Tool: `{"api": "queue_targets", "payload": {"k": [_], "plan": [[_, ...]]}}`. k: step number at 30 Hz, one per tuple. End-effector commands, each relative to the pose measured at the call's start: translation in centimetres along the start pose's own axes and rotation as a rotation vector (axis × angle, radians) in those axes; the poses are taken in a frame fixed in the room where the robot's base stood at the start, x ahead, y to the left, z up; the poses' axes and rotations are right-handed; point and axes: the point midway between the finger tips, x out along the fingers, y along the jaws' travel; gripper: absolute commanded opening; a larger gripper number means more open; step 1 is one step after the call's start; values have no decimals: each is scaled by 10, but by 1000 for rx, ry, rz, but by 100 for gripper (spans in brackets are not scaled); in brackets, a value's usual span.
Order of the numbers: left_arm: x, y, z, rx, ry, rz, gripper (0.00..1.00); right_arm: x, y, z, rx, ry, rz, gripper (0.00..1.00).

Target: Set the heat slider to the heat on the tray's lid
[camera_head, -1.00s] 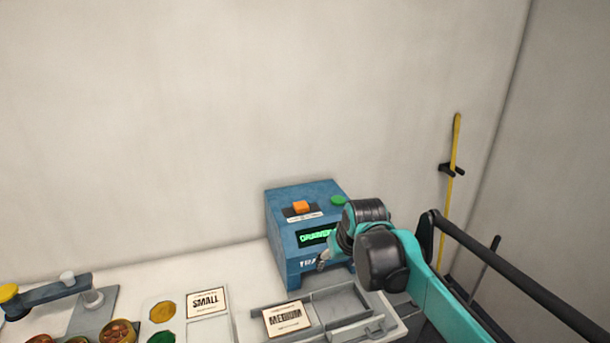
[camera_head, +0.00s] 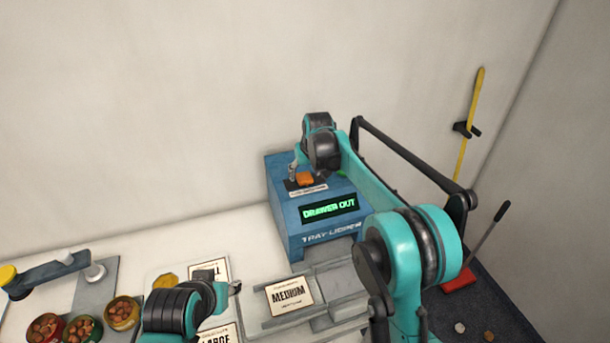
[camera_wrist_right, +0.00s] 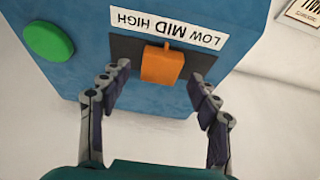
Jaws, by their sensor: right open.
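The heat slider is an orange knob (camera_head: 305,179) on top of the blue tray lidder (camera_head: 284,215). In the right wrist view the knob (camera_wrist_right: 162,65) stands in a dark slot by the LOW MID HIGH label (camera_wrist_right: 168,27), about level with MID. My right gripper (camera_wrist_right: 155,95) is open, its fingers on either side of the knob and apart from it; in the head view it is above the slider (camera_head: 296,172). The MEDIUM lid (camera_head: 290,294) lies on the pulled-out drawer; its small print is unreadable. My left gripper (camera_head: 235,287) is at the lower left, too small to judge.
The lidder's display (camera_head: 330,208) reads DRAWER OUT. A green button (camera_wrist_right: 48,41) sits beside the slider. A LARGE card (camera_head: 218,335) and bowls of chestnuts (camera_head: 122,314) are at the lower left. A wall stands behind the lidder.

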Motion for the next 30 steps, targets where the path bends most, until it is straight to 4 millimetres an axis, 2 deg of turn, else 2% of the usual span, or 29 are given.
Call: {"api": "queue_targets", "payload": {"k": [4,13,14,20,21,26,30], "plan": [[2,0,1,0,0,0,40,14,0,0,0,0,0,62],[2,0,1,0,0,0,40,16,0,0,0,0,0,62],[2,0,1,0,0,0,40,16,0,0,0,0,0,57],[2,0,1,0,0,0,40,16,0,0,0,0,0,4],[2,0,1,0,0,0,40,16,0,0,0,0,0,0],[2,0,1,0,0,0,40,16,-6,0,-1,0,-1,0],[0,0,0,0,0,0,40,16,-28,0,-3,-1,-2,0]]}}
